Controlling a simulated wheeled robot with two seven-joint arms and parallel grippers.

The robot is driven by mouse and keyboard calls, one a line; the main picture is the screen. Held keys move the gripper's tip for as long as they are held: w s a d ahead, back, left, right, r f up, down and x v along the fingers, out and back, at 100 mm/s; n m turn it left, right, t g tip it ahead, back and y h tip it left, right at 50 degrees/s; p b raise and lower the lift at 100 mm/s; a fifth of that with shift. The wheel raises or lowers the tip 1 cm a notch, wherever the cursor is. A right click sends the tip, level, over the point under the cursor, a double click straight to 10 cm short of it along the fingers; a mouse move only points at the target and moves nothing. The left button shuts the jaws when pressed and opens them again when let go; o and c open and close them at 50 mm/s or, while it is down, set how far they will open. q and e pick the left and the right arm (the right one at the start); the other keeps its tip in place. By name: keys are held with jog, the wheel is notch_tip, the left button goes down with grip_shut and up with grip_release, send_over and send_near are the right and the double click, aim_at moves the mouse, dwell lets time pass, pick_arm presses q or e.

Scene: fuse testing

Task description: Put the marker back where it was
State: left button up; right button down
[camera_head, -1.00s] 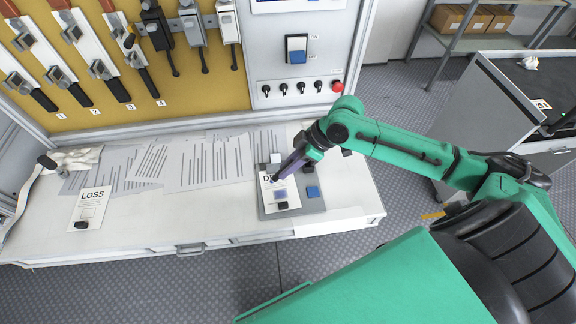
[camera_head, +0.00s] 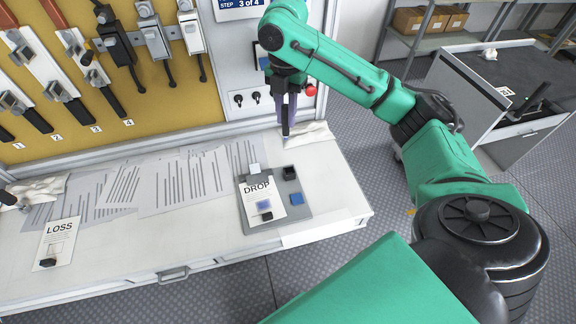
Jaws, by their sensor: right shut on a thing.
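My right gripper (camera_head: 286,128) points down over the back right of the white workbench (camera_head: 130,255), in front of the control panel. It is shut on a dark, slim thing, likely the marker, mostly hidden between the purple-grey fingers; I cannot tell whether its lower end touches the bench. The grey board (camera_head: 300,214) lies in front of it, holding the DROP sheet (camera_head: 258,187), a black block (camera_head: 290,173) and a blue block (camera_head: 297,199). Another black block (camera_head: 265,217) sits on the sheet's lower edge. My left gripper is not in view.
A white cloth (camera_head: 312,133) lies right beside my right gripper. Printed sheets (camera_head: 175,185) cover the bench's middle, and a LOSS sheet (camera_head: 57,240) lies front left. Switches hang on the yellow panel (camera_head: 70,150). A red button (camera_head: 310,90) is close to the gripper.

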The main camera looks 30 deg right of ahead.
jog(key=shift+s+d+r+n, duration=0.1)
jog(key=shift+d+r+n, duration=0.3)
jog(key=shift+r, duration=0.25)
notch_tip(320, 180, down, 20)
jog(key=shift+d+r, duration=0.1)
jog(key=shift+r, duration=0.1)
jog(key=shift+f, duration=0.1)
jog(key=c, duration=0.8)
grip_release()
jog(key=shift+o, duration=0.2)
notch_tip(320, 180, up, 12)
jog(key=shift+r+b, duration=0.2)
jog(key=shift+b, duration=0.1)
